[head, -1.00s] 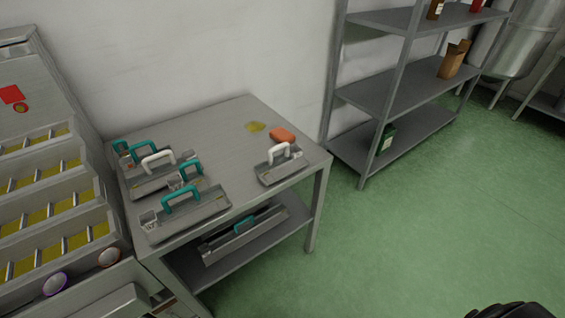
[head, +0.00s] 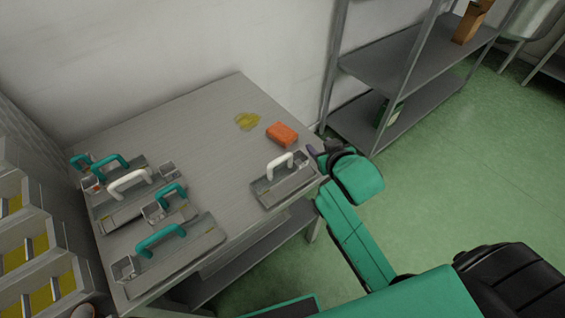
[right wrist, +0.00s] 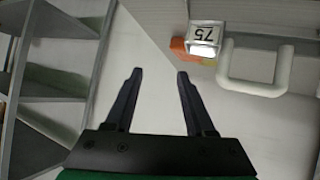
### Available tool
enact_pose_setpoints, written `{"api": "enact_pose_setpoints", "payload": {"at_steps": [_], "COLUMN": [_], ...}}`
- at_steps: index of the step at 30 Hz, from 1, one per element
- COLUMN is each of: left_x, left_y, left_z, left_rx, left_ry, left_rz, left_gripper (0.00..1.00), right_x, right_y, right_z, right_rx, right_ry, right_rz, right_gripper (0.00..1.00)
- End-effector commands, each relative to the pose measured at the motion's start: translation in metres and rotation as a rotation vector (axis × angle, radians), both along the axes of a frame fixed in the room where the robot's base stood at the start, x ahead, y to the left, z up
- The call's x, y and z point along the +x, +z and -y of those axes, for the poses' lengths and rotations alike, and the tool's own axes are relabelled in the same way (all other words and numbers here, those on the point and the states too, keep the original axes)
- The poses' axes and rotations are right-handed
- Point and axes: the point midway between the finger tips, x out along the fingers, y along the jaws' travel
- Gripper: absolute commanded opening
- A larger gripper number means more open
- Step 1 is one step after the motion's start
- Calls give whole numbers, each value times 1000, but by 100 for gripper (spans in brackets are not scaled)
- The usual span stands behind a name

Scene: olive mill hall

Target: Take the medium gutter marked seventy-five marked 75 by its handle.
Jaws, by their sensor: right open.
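The medium gutter (head: 297,183) is a grey metal channel with a white handle (head: 281,162), lying at the right front edge of the steel table. In the right wrist view its label plate (right wrist: 205,36) reads 75, and the white handle (right wrist: 255,88) stands to the right of the label. My right gripper (head: 316,157) is open just right of the gutter, at the table's right edge. In the right wrist view the gripper (right wrist: 159,74) has nothing between its fingers, and the handle is to their right, apart from them. My left gripper is not in view.
Several other gutters with teal or white handles lie on the table's left side (head: 165,265). An orange block (head: 283,133) and a yellow oil spill (head: 247,121) are behind the gutter. A metal shelf rack (head: 405,75) stands at the right. The table's middle is clear.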

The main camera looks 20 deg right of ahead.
Motion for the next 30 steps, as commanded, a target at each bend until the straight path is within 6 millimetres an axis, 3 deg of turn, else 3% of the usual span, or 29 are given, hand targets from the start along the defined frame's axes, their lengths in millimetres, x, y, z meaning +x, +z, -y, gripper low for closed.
{"api": "enact_pose_setpoints", "payload": {"at_steps": [3, 5, 7, 10, 12, 13, 14, 15, 16, 18, 19, 20, 22, 24, 27, 30], "left_x": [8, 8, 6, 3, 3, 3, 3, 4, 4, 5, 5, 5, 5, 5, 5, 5], "left_y": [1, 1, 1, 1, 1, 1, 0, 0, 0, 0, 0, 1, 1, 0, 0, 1], "left_z": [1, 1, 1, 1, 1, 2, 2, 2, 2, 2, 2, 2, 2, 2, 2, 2], "left_rx": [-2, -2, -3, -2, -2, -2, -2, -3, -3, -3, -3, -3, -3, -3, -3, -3], "left_ry": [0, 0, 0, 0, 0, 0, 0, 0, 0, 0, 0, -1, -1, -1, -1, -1], "left_rz": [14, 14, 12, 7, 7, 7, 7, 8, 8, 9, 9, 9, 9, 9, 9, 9], "left_gripper": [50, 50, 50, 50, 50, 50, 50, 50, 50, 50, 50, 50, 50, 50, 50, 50], "right_x": [41, 56, 65, 54, 24, 7, -11, -33, -48, -69, -71, -70, -55, -36, -19, -16], "right_y": [73, 116, 171, 257, 302, 312, 315, 308, 295, 249, 224, 200, 150, 123, 115, 116], "right_z": [-18, -34, -60, -120, -178, -205, -230, -260, -277, -299, -298, -291, -252, -196, -127, -95], "right_rx": [0, 5, 9, 6, -18, -40, -71, -126, -177, -331, -408, -489, -676, -817, -917, -942], "right_ry": [43, 90, 178, 412, 680, 821, 971, 1177, 1328, 1646, 1756, 1843, 1936, 1884, 1713, 1606], "right_rz": [290, 450, 650, 963, 1151, 1207, 1240, 1242, 1212, 1032, 910, 764, 368, -19, -403, -566], "right_gripper": [55, 55, 55, 55, 55, 55, 55, 55, 55, 55, 55, 55, 55, 55, 55, 55]}}
